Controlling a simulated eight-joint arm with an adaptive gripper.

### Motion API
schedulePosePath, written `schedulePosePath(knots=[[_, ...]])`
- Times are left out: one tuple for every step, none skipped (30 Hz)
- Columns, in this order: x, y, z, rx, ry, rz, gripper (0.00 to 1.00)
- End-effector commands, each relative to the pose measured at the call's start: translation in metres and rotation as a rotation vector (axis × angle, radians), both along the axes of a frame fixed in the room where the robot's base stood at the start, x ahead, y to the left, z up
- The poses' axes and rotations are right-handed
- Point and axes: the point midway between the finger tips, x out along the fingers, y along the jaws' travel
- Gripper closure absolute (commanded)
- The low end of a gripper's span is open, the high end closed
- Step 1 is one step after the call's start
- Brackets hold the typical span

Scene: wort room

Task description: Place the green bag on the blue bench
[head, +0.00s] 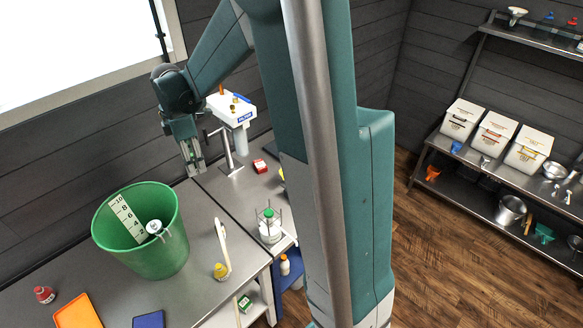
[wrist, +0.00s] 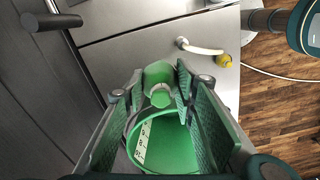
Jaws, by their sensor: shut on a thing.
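My gripper (head: 194,168) is above the steel table, behind and to the right of the green bucket. In the wrist view, my gripper (wrist: 163,92) has its green-padded fingers on either side of a rounded green thing (wrist: 160,78), which I take to be the green bag. It is hard to make out in the head view. A blue bench-like surface (head: 291,275) stands low beyond the table's right edge, partly hidden by my arm. A small orange-and-white bottle (head: 285,265) shows at it. My gripper is well above and left of this blue surface.
The green bucket (head: 150,262) with a white scale stands on the table (head: 195,272); it also shows below the fingers in the wrist view (wrist: 170,150). Wooden floor (head: 440,250) lies open at right.

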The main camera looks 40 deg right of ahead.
Motion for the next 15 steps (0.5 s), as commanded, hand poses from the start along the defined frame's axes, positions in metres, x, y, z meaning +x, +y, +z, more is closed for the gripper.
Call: schedulePosePath(knots=[[-0.006,-0.013,-0.001,0.000,0.000,-0.025,0.84],[-0.009,-0.020,-0.001,0.000,0.000,-0.038,0.84],[-0.013,-0.029,-0.002,0.000,0.000,-0.056,0.84],[-0.016,-0.036,-0.002,0.000,0.000,-0.069,0.84],[-0.019,-0.042,-0.003,0.000,0.000,-0.082,0.84],[-0.024,-0.051,-0.003,0.000,0.000,-0.100,0.84],[-0.027,-0.058,-0.004,0.000,0.000,-0.113,0.84],[-0.030,-0.064,-0.004,0.001,0.001,-0.126,0.84],[-0.035,-0.073,-0.004,0.001,0.001,-0.145,0.84],[-0.038,-0.079,-0.005,0.000,0.001,-0.158,0.84],[-0.042,-0.085,-0.005,0.000,0.001,-0.171,0.84],[-0.047,-0.094,-0.005,0.000,0.001,-0.189,0.84],[-0.051,-0.100,-0.005,0.000,0.001,-0.202,0.84],[-0.055,-0.106,-0.006,0.000,0.001,-0.215,0.84],[-0.060,-0.114,-0.006,0.000,0.001,-0.233,0.84]])
